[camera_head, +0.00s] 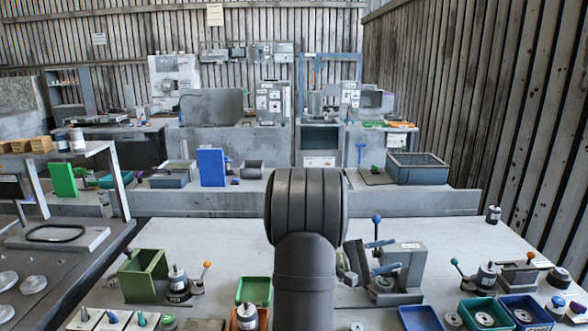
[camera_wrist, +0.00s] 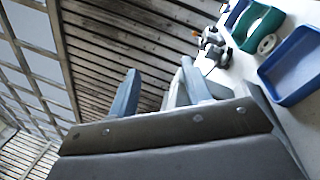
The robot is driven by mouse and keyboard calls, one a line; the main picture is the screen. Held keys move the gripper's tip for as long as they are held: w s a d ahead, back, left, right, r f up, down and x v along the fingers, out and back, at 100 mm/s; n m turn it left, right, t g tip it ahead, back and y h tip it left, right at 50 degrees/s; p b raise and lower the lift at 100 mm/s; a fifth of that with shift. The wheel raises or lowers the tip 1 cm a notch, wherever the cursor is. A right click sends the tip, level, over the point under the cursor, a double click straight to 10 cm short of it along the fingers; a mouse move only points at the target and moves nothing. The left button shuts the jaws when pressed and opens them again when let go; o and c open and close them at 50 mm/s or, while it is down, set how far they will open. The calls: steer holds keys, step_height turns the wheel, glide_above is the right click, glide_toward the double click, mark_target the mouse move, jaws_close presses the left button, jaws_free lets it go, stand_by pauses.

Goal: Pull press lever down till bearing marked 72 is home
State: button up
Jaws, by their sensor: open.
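My gripper (camera_head: 398,253) has two blue-grey fingers standing apart with nothing between them; the wrist view shows the open fingers (camera_wrist: 158,70) too. In the head view they overlap a grey block-shaped fixture (camera_head: 409,258) right of my arm, and I cannot tell whether they touch it. A lever with a blue knob (camera_head: 376,219) stands upright just above the fingers. Other small lever devices have an orange knob (camera_head: 207,264) at left, and a teal knob (camera_head: 454,262) and an orange knob (camera_head: 530,255) at right. No bearing marked 72 can be read.
My arm hides the bench middle. A green bin (camera_head: 142,275) stands at left. Teal (camera_head: 483,312) and blue (camera_head: 525,311) bins sit at front right; a blue tray (camera_wrist: 292,65) shows in the wrist view. The bench's back strip (camera_head: 440,228) is mostly clear.

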steer(key=a+f, duration=0.2)
steer(key=a, duration=1)
steer(key=d+r, duration=0.2)
steer(key=d, duration=1)
steer(key=w+r+n+t+y, duration=0.1)
steer(key=w+r+n, duration=0.3)
steer(key=w+n, duration=0.2)
steer(key=shift+n+t, duration=0.3)
steer(key=shift+n, duration=0.7)
